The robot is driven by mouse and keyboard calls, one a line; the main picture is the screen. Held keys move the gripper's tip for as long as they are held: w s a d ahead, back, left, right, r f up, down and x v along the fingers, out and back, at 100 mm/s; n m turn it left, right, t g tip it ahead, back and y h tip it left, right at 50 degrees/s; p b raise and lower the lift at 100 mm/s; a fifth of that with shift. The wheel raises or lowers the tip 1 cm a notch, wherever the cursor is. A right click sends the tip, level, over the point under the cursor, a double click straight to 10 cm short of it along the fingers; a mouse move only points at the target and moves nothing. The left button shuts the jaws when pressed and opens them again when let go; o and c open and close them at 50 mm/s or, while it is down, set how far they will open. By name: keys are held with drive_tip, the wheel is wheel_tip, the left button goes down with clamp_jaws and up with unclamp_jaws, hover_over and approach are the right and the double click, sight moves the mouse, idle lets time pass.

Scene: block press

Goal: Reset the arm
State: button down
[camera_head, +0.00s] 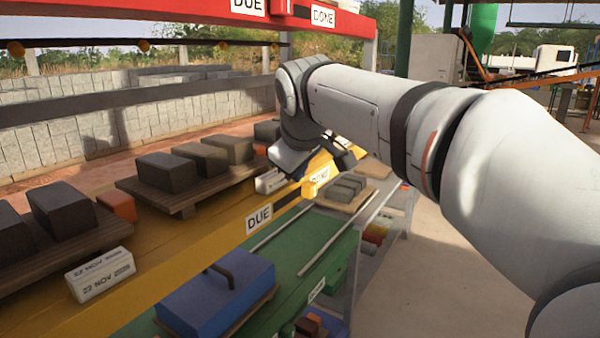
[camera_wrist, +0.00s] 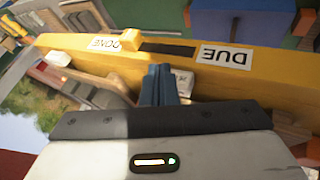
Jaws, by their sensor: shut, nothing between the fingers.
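My arm (camera_head: 345,100) reaches in from the right in the head view, with its wrist bent down over the far part of the yellow shelf (camera_head: 190,258). My gripper (camera_wrist: 158,72) shows in the wrist view as two dark blue fingers pressed together with nothing between them. They are over the yellow shelf edge, below the DUE label (camera_wrist: 226,57) and the DONE label (camera_wrist: 103,43). A white block (camera_wrist: 183,80) lies just right of the fingertips. In the head view the fingertips are hard to make out.
Dark blocks (camera_head: 168,172) sit on wooden pallets along the yellow shelf. A white date block (camera_head: 100,273) is at the near left. A blue box with a handle (camera_head: 215,295) stands on the green lower shelf. A red beam (camera_head: 190,12) runs above. Open floor lies to the right.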

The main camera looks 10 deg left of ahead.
drive_tip(key=s+d+f+m+g+h+p, duration=0.1)
drive_tip(key=s+d+f+m+g+p, duration=0.2)
drive_tip(key=s+d+f+m, duration=0.8)
drive_tip(key=s+d+f+g, duration=0.1)
drive_tip(key=s+d+f, duration=0.9)
drive_tip(key=s+d, duration=0.1)
drive_tip(key=shift+d+f+m+g+h+p, duration=0.3)
drive_tip(key=shift+d+f, duration=0.05)
drive_tip(key=shift+d, duration=0.1)
drive_tip(key=shift+s, duration=0.1)
